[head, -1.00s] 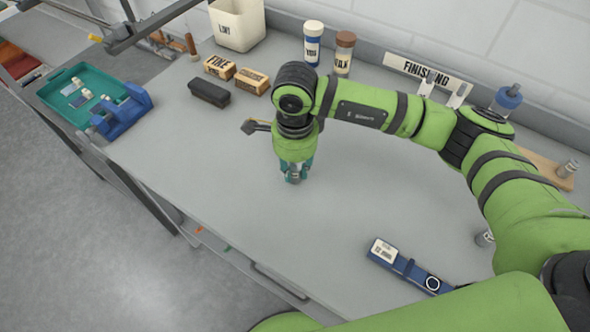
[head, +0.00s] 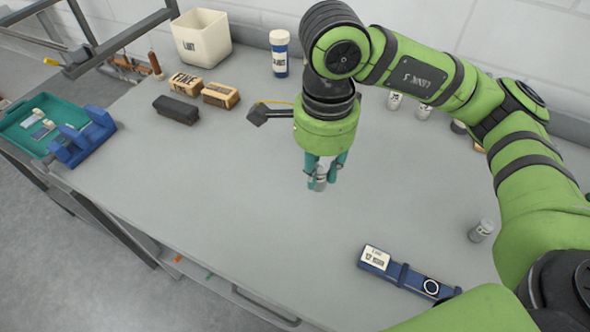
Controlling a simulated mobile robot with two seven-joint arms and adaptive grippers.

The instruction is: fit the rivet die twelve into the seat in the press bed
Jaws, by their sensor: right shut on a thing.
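My right gripper (head: 322,176) points down over the middle of the bench, its teal fingers shut on a small grey metal cylinder, the rivet die (head: 320,183). The die hangs roughly upright; its number cannot be read, and I cannot tell how far it is above the bench. The blue press bed (head: 404,276) lies at the front right of the bench, to the right of and nearer than the gripper. My left gripper is not in view.
Another grey cylinder (head: 481,230) stands right of the press bed, near my arm. Several small cylinders stand at the back right. Brushes or blocks (head: 176,109), a lint bin (head: 202,38) and a blue-white bottle (head: 279,54) are at the back. The bench between gripper and press bed is clear.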

